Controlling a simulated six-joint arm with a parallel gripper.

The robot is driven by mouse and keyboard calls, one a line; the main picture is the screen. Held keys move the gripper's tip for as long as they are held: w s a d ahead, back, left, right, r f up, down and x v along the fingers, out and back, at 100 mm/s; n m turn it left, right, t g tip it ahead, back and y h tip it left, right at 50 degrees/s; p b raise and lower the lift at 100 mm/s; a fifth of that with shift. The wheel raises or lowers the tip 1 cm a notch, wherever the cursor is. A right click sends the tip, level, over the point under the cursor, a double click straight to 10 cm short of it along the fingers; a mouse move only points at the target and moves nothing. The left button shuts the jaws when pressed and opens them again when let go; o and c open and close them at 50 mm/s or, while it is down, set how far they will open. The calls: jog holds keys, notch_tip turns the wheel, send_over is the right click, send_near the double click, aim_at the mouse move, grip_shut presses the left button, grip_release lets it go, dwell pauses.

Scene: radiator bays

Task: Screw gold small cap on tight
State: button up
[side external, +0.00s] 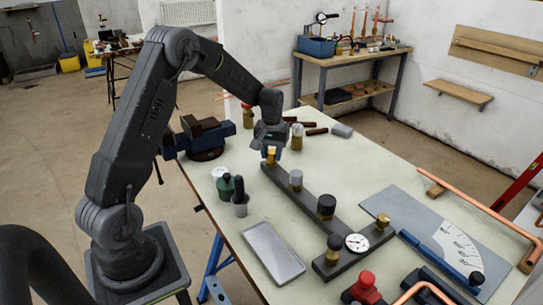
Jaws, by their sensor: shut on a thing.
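A small gold cap (271,153) is at the far left end of a long dark bar (311,195) on the bench. My gripper (271,147) is right above that end, pointing down, shut on the gold cap. The jaws hide the cap's upper part. The cap looks upright over the bar's end, but I cannot tell how far it is seated on its thread.
A blue vise (207,132) stands left of my gripper. Brass fittings (297,138) stand behind it. A gauge (357,242) and protractor board (440,240) occupy the right.

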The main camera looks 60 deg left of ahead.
jog(key=m, duration=0.5)
jog(key=o, duration=0.8)
jog(key=shift+o, duration=0.2)
